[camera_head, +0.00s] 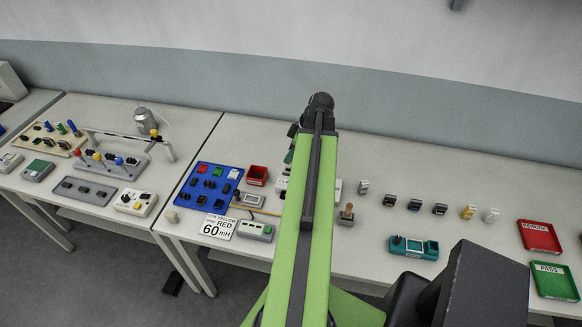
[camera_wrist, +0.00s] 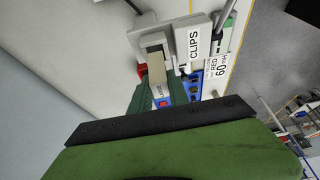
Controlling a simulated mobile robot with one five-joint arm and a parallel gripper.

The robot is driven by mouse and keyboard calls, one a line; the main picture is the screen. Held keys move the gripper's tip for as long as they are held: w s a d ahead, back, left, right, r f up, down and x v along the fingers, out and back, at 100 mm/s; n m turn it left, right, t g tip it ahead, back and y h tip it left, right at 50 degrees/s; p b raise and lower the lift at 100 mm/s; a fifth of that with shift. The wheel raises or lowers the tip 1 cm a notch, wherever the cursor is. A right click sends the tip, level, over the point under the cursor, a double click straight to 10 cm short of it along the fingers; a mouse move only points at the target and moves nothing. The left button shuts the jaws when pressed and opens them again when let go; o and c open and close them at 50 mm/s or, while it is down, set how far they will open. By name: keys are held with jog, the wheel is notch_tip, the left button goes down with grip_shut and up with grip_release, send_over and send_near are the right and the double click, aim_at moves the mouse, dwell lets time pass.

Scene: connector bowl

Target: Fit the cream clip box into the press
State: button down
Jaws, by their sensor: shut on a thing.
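In the wrist view, my gripper (camera_wrist: 158,88) has dark green fingers shut on the cream clip box (camera_wrist: 157,72), a narrow tan-cream block. The grey press (camera_wrist: 153,42) lies just beyond the box, with a pale opening facing it. The far end of the box is at that opening or overlaps it; I cannot tell whether it is inside or touching. A white CLIPS label (camera_wrist: 194,42) stands beside the press.
On the right are a row of small parts, a teal fixture (camera_head: 414,247), and red REWORK (camera_head: 539,237) and green PASS (camera_head: 554,281) trays.

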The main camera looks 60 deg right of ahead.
jog(key=shift+f+b, duration=2.2)
jog(key=shift+s+a+f+b, duration=0.3)
jog(key=shift+s+b, duration=0.05)
jog(key=shift+b, duration=0.1)
jog(key=c, duration=1.3)
grip_release()
jog(key=shift+o, duration=0.2)
jog(key=shift+r+p, duration=0.4)
jog(key=shift+p, duration=0.05)
jog(key=p+v, duration=1.1)
jog(key=v, duration=0.1)
jog(key=shift+w+d+r+p, duration=0.2)
jog(key=shift+w+d+p, duration=0.1)
jog(key=shift+w, duration=0.05)
jog(key=shift+w, duration=0.15)
